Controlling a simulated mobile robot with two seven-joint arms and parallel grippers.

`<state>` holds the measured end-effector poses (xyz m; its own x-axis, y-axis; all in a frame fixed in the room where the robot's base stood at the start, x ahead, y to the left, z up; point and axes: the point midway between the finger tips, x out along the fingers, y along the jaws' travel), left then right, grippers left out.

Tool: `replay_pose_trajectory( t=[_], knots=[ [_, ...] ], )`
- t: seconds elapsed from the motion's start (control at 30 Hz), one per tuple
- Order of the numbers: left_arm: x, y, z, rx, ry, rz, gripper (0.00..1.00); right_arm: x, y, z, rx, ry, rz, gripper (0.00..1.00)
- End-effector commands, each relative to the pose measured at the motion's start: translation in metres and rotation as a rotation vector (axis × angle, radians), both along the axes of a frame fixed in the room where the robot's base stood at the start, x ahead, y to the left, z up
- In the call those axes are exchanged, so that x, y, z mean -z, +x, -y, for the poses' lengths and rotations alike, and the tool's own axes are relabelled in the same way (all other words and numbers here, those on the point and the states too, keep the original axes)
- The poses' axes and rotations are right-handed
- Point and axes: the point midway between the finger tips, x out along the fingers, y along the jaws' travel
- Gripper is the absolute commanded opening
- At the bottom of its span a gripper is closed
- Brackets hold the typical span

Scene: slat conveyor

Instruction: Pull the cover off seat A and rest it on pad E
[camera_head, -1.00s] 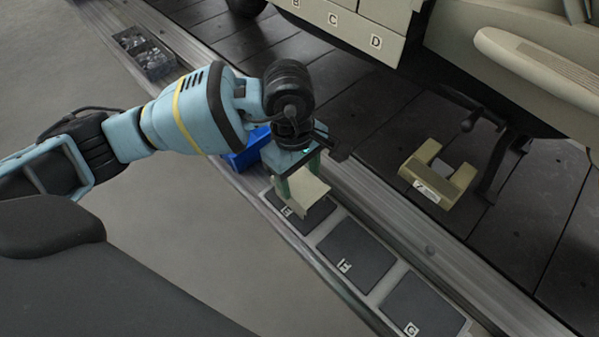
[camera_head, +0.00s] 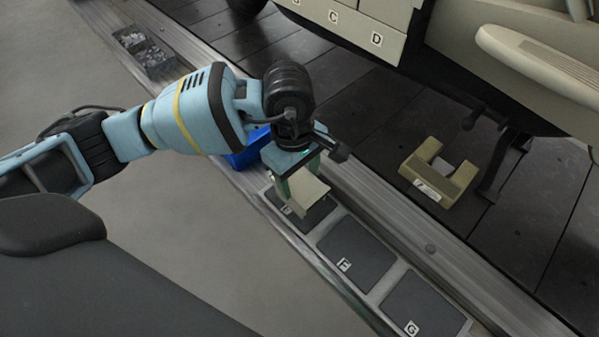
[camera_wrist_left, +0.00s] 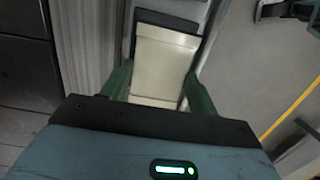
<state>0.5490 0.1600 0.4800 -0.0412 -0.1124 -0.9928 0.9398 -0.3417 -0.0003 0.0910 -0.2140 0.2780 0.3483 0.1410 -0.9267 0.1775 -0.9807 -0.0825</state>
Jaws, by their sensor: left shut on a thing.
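My left gripper (camera_head: 301,184) is shut on a pale beige cover (camera_head: 309,193) and holds it over pad E (camera_head: 321,214). The cover also shows between the green fingers in the left wrist view (camera_wrist_left: 162,62), with a dark pad edge showing around its far end. The cover hides part of pad E; its label shows at the pad's left. I cannot tell whether the cover's underside touches the pad. Seat A is not seen; only seats by labels C (camera_head: 333,16) and D (camera_head: 376,40) show clearly on the beige body. My right gripper is not in view.
Pad F (camera_head: 362,248) and pad G (camera_head: 427,298) are bare, in line with pad E. A blue bin (camera_head: 243,154) stands behind my gripper. A beige U-shaped block (camera_head: 455,190) lies on the dark slats. Small parts trays (camera_head: 145,50) sit at upper left.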

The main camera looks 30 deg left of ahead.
Motion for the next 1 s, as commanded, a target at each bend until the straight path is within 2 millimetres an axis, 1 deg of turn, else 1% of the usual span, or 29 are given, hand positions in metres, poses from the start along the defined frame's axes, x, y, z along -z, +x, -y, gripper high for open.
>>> replay_pose_trajectory(
  t=[0.2,0.4,0.63,0.9,0.93,1.0],
  knots=[
    [-0.0002,0.0002,0.0000,0.000,0.000,0.001,0.32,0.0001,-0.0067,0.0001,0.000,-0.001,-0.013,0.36],
    [0.0002,0.0002,-0.0001,0.000,0.000,0.001,0.32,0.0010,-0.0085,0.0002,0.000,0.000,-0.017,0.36],
    [0.0025,0.0003,-0.0001,0.000,0.001,0.000,0.32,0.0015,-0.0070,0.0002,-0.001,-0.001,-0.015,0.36],
    [0.0023,0.0002,0.0000,0.000,0.000,0.001,0.32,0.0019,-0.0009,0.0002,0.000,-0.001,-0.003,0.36],
    [0.0023,0.0002,0.0000,0.000,0.000,0.001,0.61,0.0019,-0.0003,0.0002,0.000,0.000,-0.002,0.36],
    [0.0023,0.0002,0.0000,0.000,0.000,0.001,0.70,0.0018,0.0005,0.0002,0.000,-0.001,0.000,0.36]
  ],
)
